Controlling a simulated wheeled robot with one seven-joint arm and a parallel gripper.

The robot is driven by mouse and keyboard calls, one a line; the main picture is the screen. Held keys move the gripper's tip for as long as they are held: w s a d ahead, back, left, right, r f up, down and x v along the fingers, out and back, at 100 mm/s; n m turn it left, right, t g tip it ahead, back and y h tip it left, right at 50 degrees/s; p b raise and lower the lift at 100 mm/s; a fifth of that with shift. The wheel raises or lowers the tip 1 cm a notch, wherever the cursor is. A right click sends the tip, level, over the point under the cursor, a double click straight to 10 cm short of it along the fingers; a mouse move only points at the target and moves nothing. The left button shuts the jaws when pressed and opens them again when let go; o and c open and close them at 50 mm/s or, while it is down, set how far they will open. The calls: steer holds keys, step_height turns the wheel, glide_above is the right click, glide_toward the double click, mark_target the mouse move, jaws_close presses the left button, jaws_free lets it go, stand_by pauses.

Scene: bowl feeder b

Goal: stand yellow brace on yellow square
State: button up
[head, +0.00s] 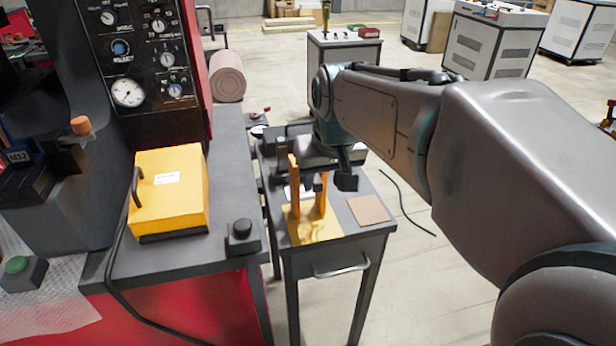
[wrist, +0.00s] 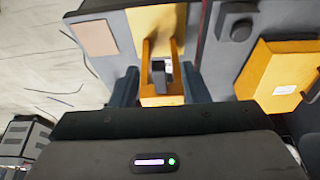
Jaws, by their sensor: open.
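The yellow brace (head: 322,198) is an orange-yellow frame with two uprights. It looks upright at the back part of the yellow square (head: 328,232) on the small grey table. It also shows in the wrist view (wrist: 160,100), between my fingers, with the yellow square (wrist: 155,18) beyond it. My gripper (head: 327,182) is open, with its dark fingers on either side of the brace in the wrist view (wrist: 160,87). I cannot tell whether the fingers touch it. The brace's lower ends appear to meet the square, but the exact contact is unclear.
A tan square (head: 369,210) lies on the table (head: 340,247) to the right. A yellow box with a handle (head: 168,205) and a black button box (head: 242,236) stand on the machine bench to the left. A black cable (head: 408,205) lies on the floor.

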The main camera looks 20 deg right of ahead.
steer(key=s+a+f+g, duration=0.1)
steer(key=s+f+g, duration=0.1)
steer(key=s+f, duration=0.8)
steer(key=shift+s, duration=1)
